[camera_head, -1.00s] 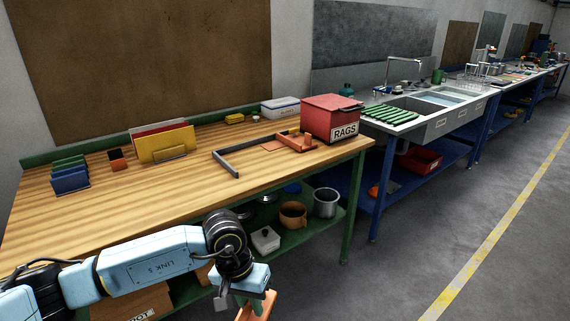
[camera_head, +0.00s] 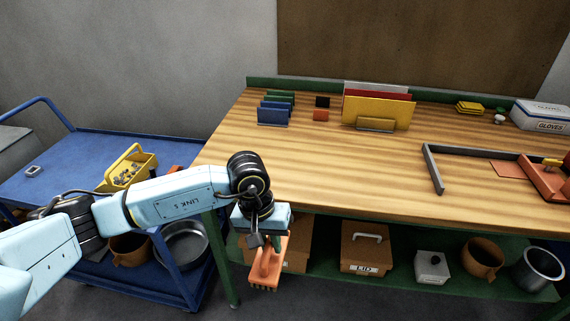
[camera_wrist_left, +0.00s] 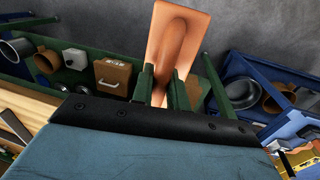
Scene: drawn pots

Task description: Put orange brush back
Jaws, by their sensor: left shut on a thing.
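The orange brush (camera_head: 268,264) hangs from my left gripper (camera_head: 268,243), bristles down, in front of the workbench's left part and below the level of its top. In the left wrist view the orange brush (camera_wrist_left: 173,50) is held between the two green fingers of my left gripper (camera_wrist_left: 168,85), which is shut on it. My right gripper is not in view.
The wooden workbench (camera_head: 330,160) has blue and green upright dividers (camera_head: 273,116), a yellow file holder (camera_head: 377,112), a grey angle frame (camera_head: 434,165) and a gloves box (camera_head: 541,115). Its front middle is clear. A blue cart (camera_head: 95,146) with a yellow bin (camera_head: 130,168) stands left.

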